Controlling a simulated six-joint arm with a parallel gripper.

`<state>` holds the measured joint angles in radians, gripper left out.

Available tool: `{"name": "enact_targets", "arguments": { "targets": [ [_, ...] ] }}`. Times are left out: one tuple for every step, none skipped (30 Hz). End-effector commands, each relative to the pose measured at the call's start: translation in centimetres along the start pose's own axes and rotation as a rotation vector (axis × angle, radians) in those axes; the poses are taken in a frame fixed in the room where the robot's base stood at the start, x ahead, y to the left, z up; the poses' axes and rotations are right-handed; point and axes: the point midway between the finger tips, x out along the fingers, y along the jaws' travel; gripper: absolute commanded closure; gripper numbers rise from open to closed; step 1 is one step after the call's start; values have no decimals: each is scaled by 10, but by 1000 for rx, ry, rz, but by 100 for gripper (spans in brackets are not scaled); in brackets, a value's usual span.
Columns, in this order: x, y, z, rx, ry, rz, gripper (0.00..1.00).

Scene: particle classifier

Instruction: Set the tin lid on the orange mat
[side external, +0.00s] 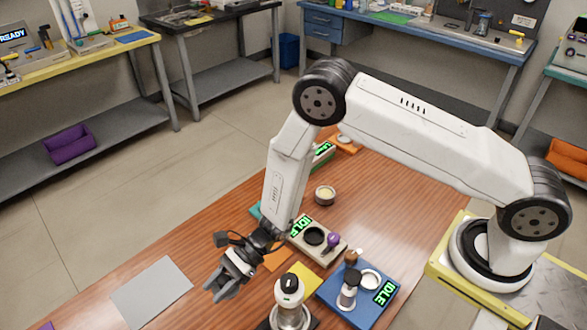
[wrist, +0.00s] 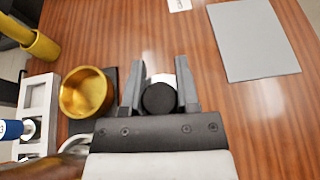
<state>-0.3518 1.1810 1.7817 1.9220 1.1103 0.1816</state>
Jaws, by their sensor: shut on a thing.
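My gripper (side external: 228,284) hangs over the front of the wooden table. In the wrist view, my gripper (wrist: 160,92) is closed around a round black knob, with a whitish rim of the tin lid (wrist: 168,77) showing behind it. In the side view I cannot make out the lid at the fingers. The orange mat (side external: 279,258) lies on the table just right of my gripper, partly hidden behind the wrist; I do not make it out in the wrist view. An open round tin (side external: 325,195) with pale yellow contents stands farther back.
A grey sheet (side external: 152,290) lies left of my gripper. A capped cylinder (side external: 290,312), a yellow mat (side external: 304,277) and a blue device (side external: 350,308) stand right. A beige device (side external: 316,238) is behind. A gold cup (wrist: 88,92) is close left of the fingers in the wrist view.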

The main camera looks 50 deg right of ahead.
Motion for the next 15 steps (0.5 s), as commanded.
{"name": "enact_targets", "arguments": {
  "targets": [
    [2, 0, -7, 2, 1, 0, 100],
    [4, 0, -10, 2, 0, 0, 100],
    [6, 0, -14, 3, 0, 0, 100],
    [7, 0, -18, 3, 1, 0, 100],
    [8, 0, -21, 3, 0, 0, 100],
    [10, 0, -25, 3, 1, 0, 100],
    [11, 0, -28, 3, 1, 0, 100],
    [12, 0, -30, 2, 0, -1, 100],
    [13, 0, -33, 2, 0, -1, 100],
    [14, 0, -35, 2, 0, -1, 100],
    [15, 0, -36, 1, 0, -1, 100],
    [15, 0, -38, 1, 0, -1, 100],
    [16, 0, -39, 1, 0, -1, 100],
    [16, 0, -39, 1, 0, -1, 100],
    [16, 0, -40, 0, 0, -1, 100]
  ]
}}
